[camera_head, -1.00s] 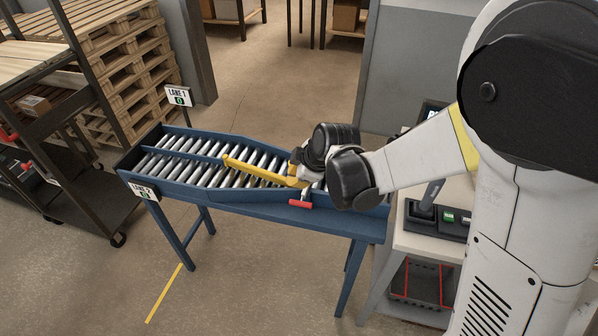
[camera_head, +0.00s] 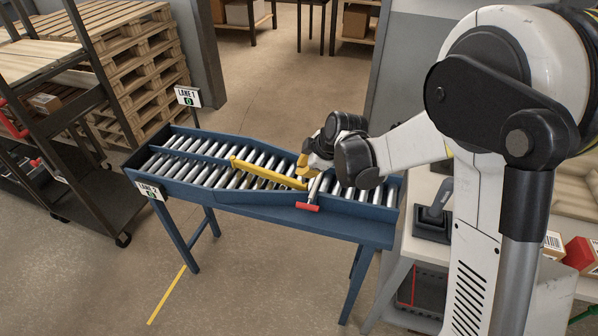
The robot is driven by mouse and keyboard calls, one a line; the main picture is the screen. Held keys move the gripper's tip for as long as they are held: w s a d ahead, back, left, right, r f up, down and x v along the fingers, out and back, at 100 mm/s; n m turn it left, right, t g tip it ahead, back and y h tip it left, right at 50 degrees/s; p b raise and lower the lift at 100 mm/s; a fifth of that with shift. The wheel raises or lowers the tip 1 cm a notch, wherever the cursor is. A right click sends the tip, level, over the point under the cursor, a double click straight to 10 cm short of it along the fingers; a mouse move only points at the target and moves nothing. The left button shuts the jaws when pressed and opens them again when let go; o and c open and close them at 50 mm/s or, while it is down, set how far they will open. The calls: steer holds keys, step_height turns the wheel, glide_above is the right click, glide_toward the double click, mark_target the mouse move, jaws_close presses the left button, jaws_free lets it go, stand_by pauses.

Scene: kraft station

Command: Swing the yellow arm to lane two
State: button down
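The yellow arm (camera_head: 268,175) lies slantwise across the rollers of the blue conveyor (camera_head: 330,212). Its free end points left, by the divider between the lanes. Its other end is at the conveyor's middle, near a red handle (camera_head: 307,207) on the near side. The lane 1 sign (camera_head: 187,96) stands at the far left corner; the lane 2 sign (camera_head: 151,190) is on the near left corner. My gripper (camera_head: 308,166) is over the rollers at the yellow arm's right end. Its fingers are small and partly hidden, so I cannot tell whether they touch the arm or are open.
A bench (camera_head: 424,246) with a scanner-like device stands right of the conveyor. A dark cart (camera_head: 95,208) and stacked pallets (camera_head: 130,60) are at the left. Open floor (camera_head: 265,285) lies in front of the conveyor, with a yellow floor line.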

steer(key=w+d+n+g+y, duration=0.1)
steer(key=w+d+n, duration=0.2)
steer(key=w, duration=0.7)
steer(key=shift+w+d, duration=0.3)
steer(key=shift+d, duration=0.6)
